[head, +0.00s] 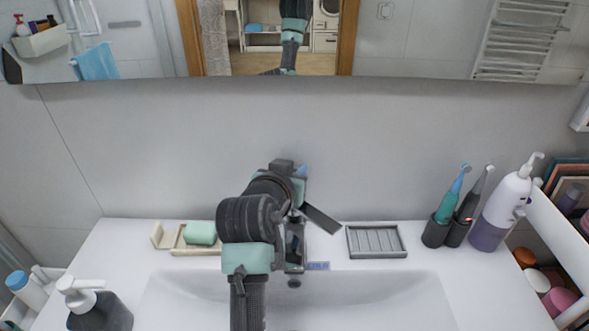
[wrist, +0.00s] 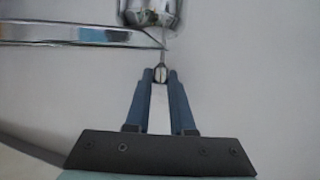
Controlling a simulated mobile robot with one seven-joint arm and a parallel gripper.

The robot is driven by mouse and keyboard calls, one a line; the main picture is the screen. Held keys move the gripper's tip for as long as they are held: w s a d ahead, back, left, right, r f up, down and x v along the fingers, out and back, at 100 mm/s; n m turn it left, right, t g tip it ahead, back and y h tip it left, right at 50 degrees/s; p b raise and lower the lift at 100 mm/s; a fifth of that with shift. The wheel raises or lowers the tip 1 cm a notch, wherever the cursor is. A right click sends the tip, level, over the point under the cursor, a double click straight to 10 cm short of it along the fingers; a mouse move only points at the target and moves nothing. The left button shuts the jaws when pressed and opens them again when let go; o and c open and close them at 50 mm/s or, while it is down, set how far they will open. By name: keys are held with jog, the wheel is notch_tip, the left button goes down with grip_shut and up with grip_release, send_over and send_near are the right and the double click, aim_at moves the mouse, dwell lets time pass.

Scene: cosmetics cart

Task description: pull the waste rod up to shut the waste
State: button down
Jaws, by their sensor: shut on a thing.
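In the wrist view, my gripper (wrist: 160,76) has its two blue fingers closed together at the tips. They grip the small knob at the top of the thin waste rod (wrist: 163,45). The rod runs from the fingertips toward the chrome tap body (wrist: 150,14). A long chrome part of the tap (wrist: 75,33) reaches off to the left. In the head view, my arm covers the gripper's fingertips and the rod. The tap (head: 294,246) shows partly beside my arm, above the basin (head: 390,292). The drain plug is not clearly visible.
A green soap bar (head: 201,233) lies on a dish left of my arm. A grey slatted tray (head: 376,241) sits to the right. Toothbrushes in dark cups (head: 436,232) and a purple pump bottle (head: 500,212) stand farther right. A dark soap dispenser (head: 98,308) stands front left.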

jog(key=shift+r+p, duration=0.95)
jog(key=shift+r, duration=0.15)
jog(key=c, duration=0.8)
grip_release()
jog(key=shift+o, duration=0.2)
jog(key=shift+s+a, duration=0.1)
jog(key=shift+s, duration=0.15)
jog(key=b+v, duration=0.1)
jog(key=v, duration=1.1)
jog(key=shift+s, duration=0.2)
jog(key=shift+r, duration=0.15)
